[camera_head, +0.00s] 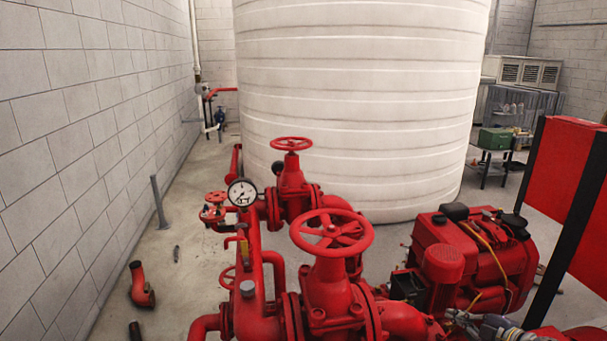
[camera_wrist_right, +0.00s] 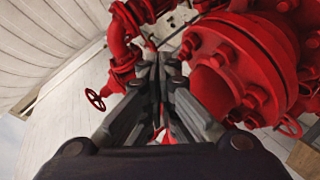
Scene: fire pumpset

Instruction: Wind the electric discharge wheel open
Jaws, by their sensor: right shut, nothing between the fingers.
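A red handwheel (camera_head: 331,235) sits level on top of the nearest red valve, right of centre in the head view. A second red handwheel (camera_head: 291,144) tops the valve behind it. The frames do not show which one is the electric discharge wheel. My right gripper (camera_head: 464,320) is low at the bottom right of the head view, right of the near valve and apart from both wheels. In the right wrist view the fingers of my right gripper (camera_wrist_right: 158,72) are together and empty, close to a red flange (camera_wrist_right: 245,55). My left gripper is out of view.
A pressure gauge (camera_head: 242,192) and a small handwheel (camera_head: 213,207) stand left of the valves. A red engine (camera_head: 480,255) sits to the right. A white tank (camera_head: 360,100) fills the back. Floor along the left wall is partly free. A small wheel (camera_wrist_right: 96,100) shows in the wrist view.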

